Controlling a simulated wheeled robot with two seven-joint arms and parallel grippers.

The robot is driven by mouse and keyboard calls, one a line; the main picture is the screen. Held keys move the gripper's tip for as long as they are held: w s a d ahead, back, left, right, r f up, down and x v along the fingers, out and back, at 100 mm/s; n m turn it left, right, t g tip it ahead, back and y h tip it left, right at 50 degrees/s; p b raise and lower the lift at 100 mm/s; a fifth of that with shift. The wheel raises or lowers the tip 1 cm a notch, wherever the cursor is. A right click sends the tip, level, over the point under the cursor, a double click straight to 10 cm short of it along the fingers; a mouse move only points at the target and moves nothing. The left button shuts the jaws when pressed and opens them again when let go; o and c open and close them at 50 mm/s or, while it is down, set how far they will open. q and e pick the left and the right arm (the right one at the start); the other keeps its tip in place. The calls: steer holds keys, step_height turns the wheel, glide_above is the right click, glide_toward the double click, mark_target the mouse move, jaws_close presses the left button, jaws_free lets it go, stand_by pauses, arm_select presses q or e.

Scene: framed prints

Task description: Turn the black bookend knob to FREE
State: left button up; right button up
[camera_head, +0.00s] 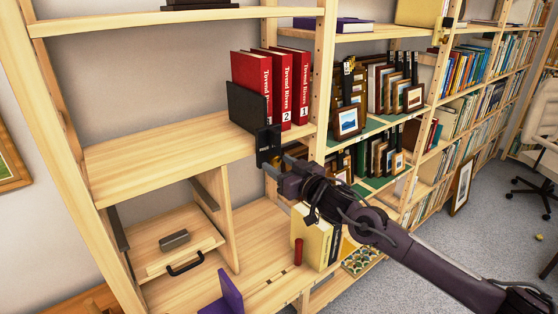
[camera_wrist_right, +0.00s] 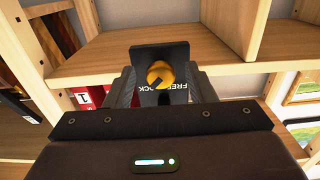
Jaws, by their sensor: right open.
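The black bookend (camera_head: 246,108) stands on the upper wooden shelf against the left side of the red books, and its front plate (camera_head: 267,137) hangs at the shelf's front edge. In the right wrist view, a round yellow knob (camera_wrist_right: 161,74) sits on the black plate (camera_wrist_right: 143,53). The knob has a dark mark toward its lower left. Parts of the lettering FREE and LOCK show below it, partly hidden. My right gripper (camera_head: 276,165) is open in front of the plate. In the wrist view its fingers (camera_wrist_right: 160,88) stand on both sides of the knob, apparently apart from it. My left gripper is out of view.
Red numbered books (camera_head: 283,85) stand right of the bookend, beside a wooden upright (camera_head: 323,80). The shelf (camera_head: 160,150) left of the bookend is bare. Below are a drawer with a black handle (camera_head: 186,264), yellow books (camera_head: 312,240) and a purple bookend (camera_head: 231,290).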

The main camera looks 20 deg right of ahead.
steer(key=shift+w+a, duration=0.1)
steer(key=shift+w, duration=0.1)
steer(key=c, duration=1)
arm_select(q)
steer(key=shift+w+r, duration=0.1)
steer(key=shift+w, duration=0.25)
arm_select(e)
steer(key=shift+o, duration=0.2)
